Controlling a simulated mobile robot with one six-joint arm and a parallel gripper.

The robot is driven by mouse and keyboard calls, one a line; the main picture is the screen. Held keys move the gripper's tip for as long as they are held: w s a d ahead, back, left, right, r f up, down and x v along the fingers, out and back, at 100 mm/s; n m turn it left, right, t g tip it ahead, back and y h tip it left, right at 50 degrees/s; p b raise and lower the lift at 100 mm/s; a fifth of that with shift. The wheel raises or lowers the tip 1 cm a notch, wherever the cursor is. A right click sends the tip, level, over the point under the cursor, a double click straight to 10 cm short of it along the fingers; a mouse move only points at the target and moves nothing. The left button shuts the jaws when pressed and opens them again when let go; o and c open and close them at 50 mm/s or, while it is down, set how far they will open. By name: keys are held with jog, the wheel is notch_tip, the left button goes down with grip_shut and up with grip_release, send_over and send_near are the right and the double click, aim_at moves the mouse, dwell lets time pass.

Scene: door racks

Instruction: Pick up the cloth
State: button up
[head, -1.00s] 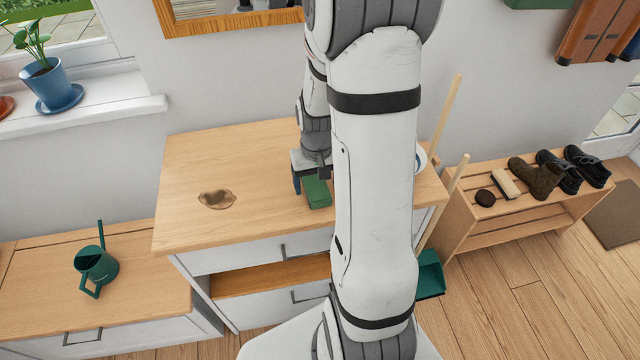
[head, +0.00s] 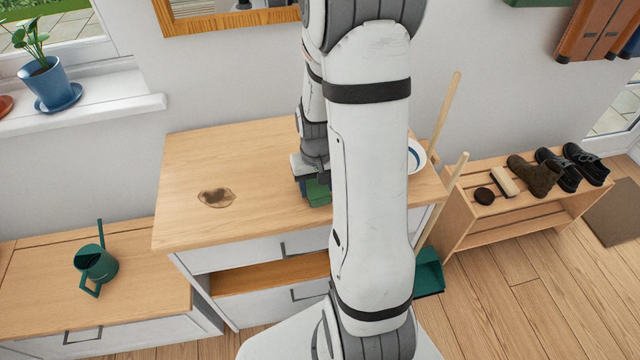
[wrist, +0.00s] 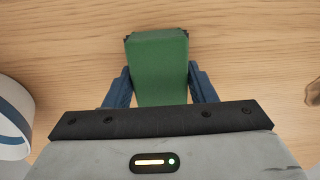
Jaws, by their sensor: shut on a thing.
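The cloth (wrist: 160,66) is a green, folded block in the wrist view, lying between the two blue fingers of my gripper (wrist: 160,88). The fingers press on its left and right sides, so my gripper is shut on it. In the head view the green cloth (head: 318,193) shows at the dresser top, under my gripper (head: 311,186), partly hidden by my gripper and my arm. I cannot tell whether it touches the wood or is just above it.
A white bowl with a blue band (head: 416,156) stands at the right edge, also in the wrist view (wrist: 14,115). A green watering can (head: 97,266) stands on the lower cabinet at left.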

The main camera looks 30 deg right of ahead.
aim_at(316, 185)
jog(key=shift+c, duration=0.2)
notch_tip(316, 185, up, 10)
jog(key=shift+r, duration=0.1)
jog(key=o, duration=0.4)
jog(key=shift+c, duration=1.6)
